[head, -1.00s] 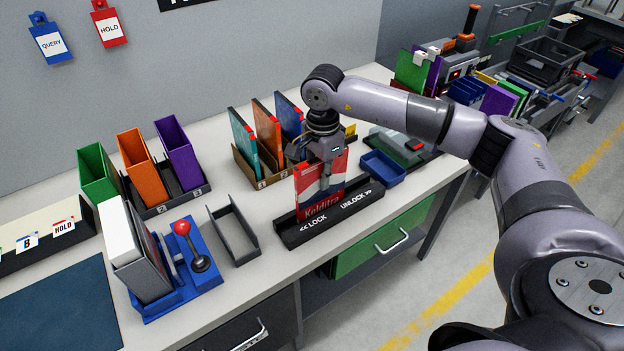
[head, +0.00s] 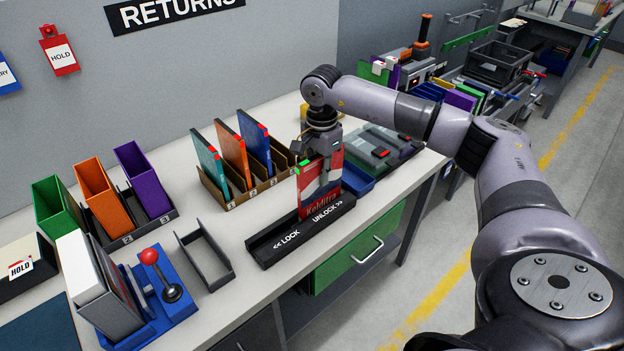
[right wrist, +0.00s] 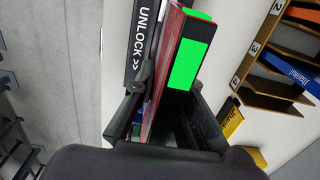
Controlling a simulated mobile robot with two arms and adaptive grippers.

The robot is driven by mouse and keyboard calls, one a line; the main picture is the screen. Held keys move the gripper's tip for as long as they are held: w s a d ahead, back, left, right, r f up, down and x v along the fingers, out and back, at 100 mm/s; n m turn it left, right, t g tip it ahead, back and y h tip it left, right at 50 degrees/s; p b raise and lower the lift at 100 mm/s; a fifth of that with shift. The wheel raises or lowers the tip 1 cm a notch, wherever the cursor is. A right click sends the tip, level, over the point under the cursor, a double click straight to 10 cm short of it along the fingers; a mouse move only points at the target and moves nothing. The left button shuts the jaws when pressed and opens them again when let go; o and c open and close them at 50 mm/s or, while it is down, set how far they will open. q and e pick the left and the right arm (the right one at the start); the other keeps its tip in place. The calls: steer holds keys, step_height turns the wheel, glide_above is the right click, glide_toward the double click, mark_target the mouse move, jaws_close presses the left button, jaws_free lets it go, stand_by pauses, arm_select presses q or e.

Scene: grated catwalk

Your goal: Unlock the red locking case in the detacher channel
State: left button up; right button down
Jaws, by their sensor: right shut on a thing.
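The red locking case (head: 321,192), with a white band and lettering on its front, stands upright in the black detacher channel (head: 268,244). It is at the UNLOCK end, and the LOCK end is bare. My right gripper (head: 321,150) is shut on the upper part of the case from above. In the right wrist view the gripper (right wrist: 170,108) has a finger on each side of the case (right wrist: 163,72). A green patch (right wrist: 188,65) shows on the case's dark edge, and green also shows at its upper left corner in the head view. My left gripper is out of view.
An empty grey tray (head: 205,258) and a blue lever stand (head: 160,310) with a red knob are left of the channel. A cardboard rack (head: 215,190) of cases stands behind it. A blue bin (head: 358,186) is close on the right.

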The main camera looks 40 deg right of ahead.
steer(key=shift+d+r+p, duration=0.25)
steer(key=shift+r+p, duration=0.7)
steer(key=shift+r, duration=0.45)
steer(key=shift+d+r+p, duration=0.2)
steer(key=shift+r+p, duration=0.75)
steer(key=shift+r, duration=0.5)
steer(key=shift+d+r+p, duration=0.25)
steer(key=shift+r+p, duration=0.7)
steer(key=shift+r, duration=0.45)
